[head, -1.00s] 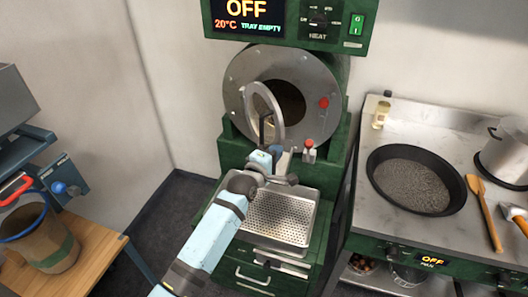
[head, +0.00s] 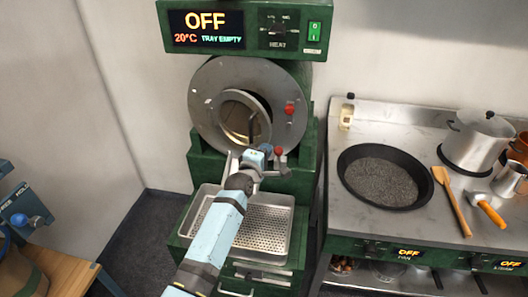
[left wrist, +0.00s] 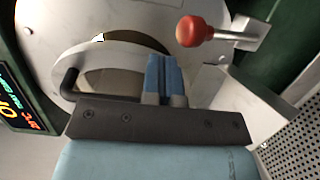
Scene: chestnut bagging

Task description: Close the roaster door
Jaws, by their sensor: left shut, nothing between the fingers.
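The roaster door (head: 246,96), a grey ring around a round window with a dark bar handle, stands in front of the drum's round metal face (head: 205,95). In the left wrist view the door (left wrist: 100,62) fills the middle, its black handle (left wrist: 68,88) at left. A crescent of the opening shows above its rim, so it looks ajar. My right gripper is not in view.
A red-knobbed lever (left wrist: 200,32) is close to my left fingers. A perforated tray (head: 272,228) lies below the door. The stove with a black pan (head: 345,165) stands at right. A display panel (head: 205,30) is above.

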